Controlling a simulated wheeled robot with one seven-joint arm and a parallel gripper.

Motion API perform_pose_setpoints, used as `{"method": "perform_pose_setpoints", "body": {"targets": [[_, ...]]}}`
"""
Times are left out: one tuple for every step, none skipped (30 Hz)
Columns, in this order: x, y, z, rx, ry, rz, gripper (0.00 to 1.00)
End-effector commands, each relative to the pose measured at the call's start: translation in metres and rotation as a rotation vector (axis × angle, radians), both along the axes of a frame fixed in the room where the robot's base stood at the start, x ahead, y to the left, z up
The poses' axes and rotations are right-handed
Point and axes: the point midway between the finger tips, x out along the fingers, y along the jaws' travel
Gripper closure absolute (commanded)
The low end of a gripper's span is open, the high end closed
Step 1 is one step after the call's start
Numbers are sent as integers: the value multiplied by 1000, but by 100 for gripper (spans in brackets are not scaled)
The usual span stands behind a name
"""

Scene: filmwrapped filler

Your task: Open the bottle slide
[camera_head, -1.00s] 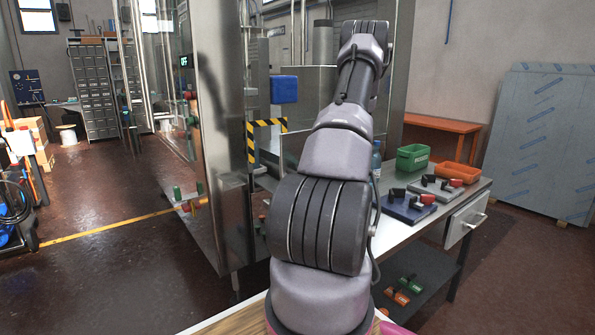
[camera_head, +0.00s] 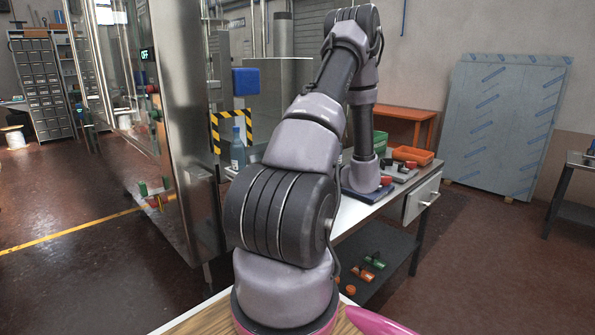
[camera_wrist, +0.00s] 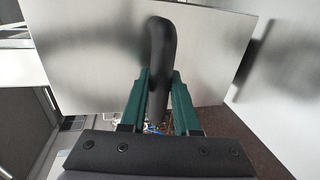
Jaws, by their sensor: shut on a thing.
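In the wrist view a brushed metal plate (camera_wrist: 95,55) fills the upper middle, which I take to be the bottle slide. A black bar handle (camera_wrist: 160,40) stands out from it. My gripper (camera_wrist: 159,78) has its green fingers on both sides of the handle and is shut on it. In the head view my arm bends away over the work table, and its links hide the gripper and the handle.
The table's drawer (camera_head: 422,198) is at its right end. An orange bin (camera_head: 412,155) and a green bin (camera_head: 380,142) stand on the table, with a blue block fixture (camera_head: 352,192) nearer. A wrapped sheet panel (camera_head: 500,125) leans on the back wall.

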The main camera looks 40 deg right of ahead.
Motion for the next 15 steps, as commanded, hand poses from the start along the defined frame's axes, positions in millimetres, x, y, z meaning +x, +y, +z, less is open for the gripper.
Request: {"method": "perform_pose_setpoints", "body": {"targets": [[-10, -1, -1, 1, 2, -3, 100], [-15, -1, -1, 1, 2, -3, 100], [-22, -1, -1, 1, 2, -2, 100], [-27, -1, -1, 2, 2, -2, 100], [-32, -1, -1, 1, 2, -3, 100], [-38, -1, -1, 2, 2, -2, 100], [-42, -1, -1, 1, 2, -3, 100], [-46, 0, -1, 1, 2, -2, 100], [-51, 0, -1, 2, 2, -1, 100], [-54, -1, -1, 2, 1, -2, 100], [-57, -1, -1, 2, 1, -2, 100], [-61, 0, -1, 2, 1, -1, 100], [-64, 0, -1, 1, 2, -1, 100], [-66, -1, -1, 1, 2, -1, 100], [-69, 0, -1, 0, 2, -1, 100]]}}
